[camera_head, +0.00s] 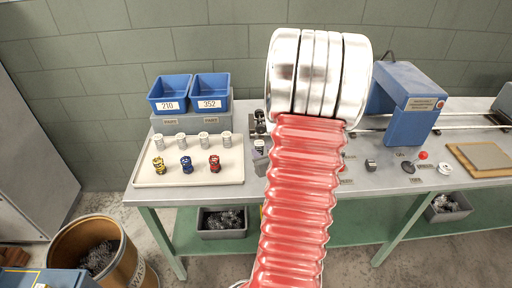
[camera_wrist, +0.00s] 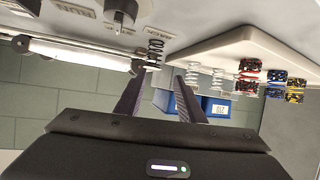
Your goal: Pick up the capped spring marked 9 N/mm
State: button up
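On the cream tray (camera_head: 141,179) stand a yellow spring (camera_head: 160,166), a blue spring (camera_head: 186,164) and a red spring (camera_head: 214,164). Behind them stands a row of several pale springs (camera_head: 181,141). No 9 N/mm marking is readable in either view, so I cannot tell which spring carries it. In the wrist view, the red (camera_wrist: 248,78), blue (camera_wrist: 275,83) and yellow (camera_wrist: 295,90) springs lie right of my gripper (camera_wrist: 160,78). Its two fingers are apart with nothing between them.
Two blue bins (camera_head: 170,95) labelled 210 and 352 stand on a grey block behind the tray. A blue machine (camera_head: 411,110) with a rail stands on the right of the bench. A brown drum (camera_head: 110,245) stands on the floor at lower left.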

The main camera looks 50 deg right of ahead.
aim_at(260, 147)
jog(key=shift+s+d+f, duration=0.45)
jog(key=shift+s+d, duration=0.05)
jog(key=shift+s, duration=0.2)
jog(key=shift+w, duration=0.15)
jog(key=shift+x, duration=4.2)
jog(key=shift+d+r, duration=0.1)
jog(key=shift+x, duration=2.65)
jog(key=shift+r, duration=0.1)
jog(key=c, duration=0.8)
